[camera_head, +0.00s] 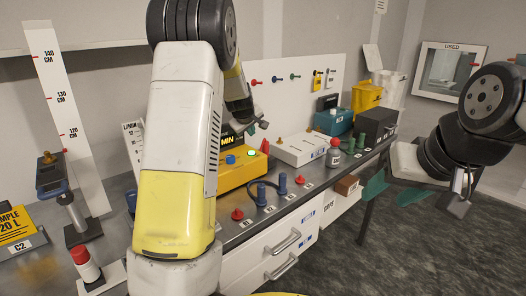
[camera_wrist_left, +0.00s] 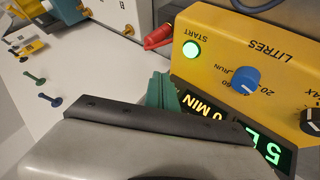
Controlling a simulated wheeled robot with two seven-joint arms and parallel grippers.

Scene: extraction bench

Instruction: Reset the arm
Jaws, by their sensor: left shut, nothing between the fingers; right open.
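My left arm (camera_head: 185,130) reaches down across the middle of the head view and hides part of the bench behind it. Its left gripper shows in the left wrist view with green fingers (camera_wrist_left: 161,91) shut and empty. The fingers are close to the front of the yellow pump box (camera_wrist_left: 215,60), beside its lit green START button (camera_wrist_left: 191,49) and display. Whether they touch the box cannot be told. The yellow box also shows in the head view (camera_head: 235,175), partly behind my left arm. My right gripper (camera_head: 392,192) is open and empty, at the right beyond the bench edge.
On the bench stand red and blue knobs (camera_head: 282,184), a white box (camera_head: 300,149), a small red-capped bottle (camera_head: 333,155), a teal box (camera_head: 333,121) and a black box (camera_head: 374,126). A sampler stand (camera_head: 60,190) is at left. Floor at right is clear.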

